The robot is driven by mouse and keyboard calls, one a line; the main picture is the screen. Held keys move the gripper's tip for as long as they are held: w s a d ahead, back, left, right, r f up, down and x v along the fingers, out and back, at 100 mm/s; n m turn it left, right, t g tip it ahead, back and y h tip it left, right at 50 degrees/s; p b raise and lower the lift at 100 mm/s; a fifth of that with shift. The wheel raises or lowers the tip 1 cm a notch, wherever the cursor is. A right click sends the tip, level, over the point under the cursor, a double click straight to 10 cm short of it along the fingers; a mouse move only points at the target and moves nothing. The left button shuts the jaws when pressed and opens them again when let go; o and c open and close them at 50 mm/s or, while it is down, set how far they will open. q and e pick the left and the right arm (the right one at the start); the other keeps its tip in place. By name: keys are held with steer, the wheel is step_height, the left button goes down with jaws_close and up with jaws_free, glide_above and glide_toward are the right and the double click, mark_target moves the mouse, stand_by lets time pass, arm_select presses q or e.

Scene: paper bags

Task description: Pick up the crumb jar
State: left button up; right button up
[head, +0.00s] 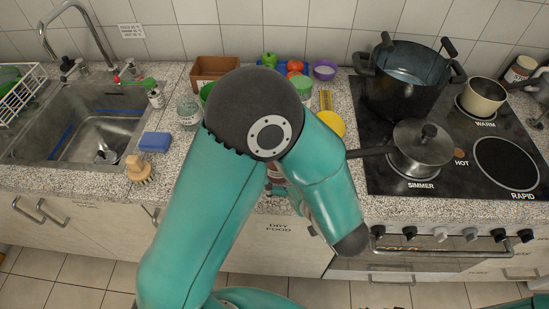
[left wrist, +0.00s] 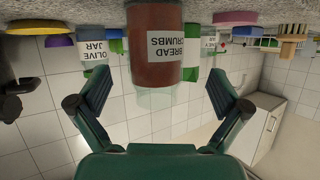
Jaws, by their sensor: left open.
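The crumb jar (left wrist: 155,65) is reddish brown with a white "BREAD CRUMBS" label. In the left wrist view, which is upside down, it stands on the counter, centred between my fingers and beyond their tips. My left gripper (left wrist: 165,96) is open and empty, with a clear gap on both sides of the jar. In the head view my left arm hides most of the jar; a small reddish part (head: 277,173) shows below the elbow, by the counter's front edge. My right gripper is not in view.
In the head view a brown box (head: 213,70) and a glass jar (head: 189,111) are behind my arm. A saucepan (head: 421,148) and large pot (head: 401,85) stand on the stove at right. A blue sponge (head: 155,141) lies left.

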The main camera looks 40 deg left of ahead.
arm_select(q)
steer(key=shift+p+x, duration=0.6)
steer(key=shift+x, duration=2.3)
steer(key=shift+w+d+f, duration=0.2)
steer(key=shift+c, duration=0.3)
steer(key=c, duration=1.6)
steer(key=shift+c, duration=0.2)
steer(key=shift+r, duration=0.15)
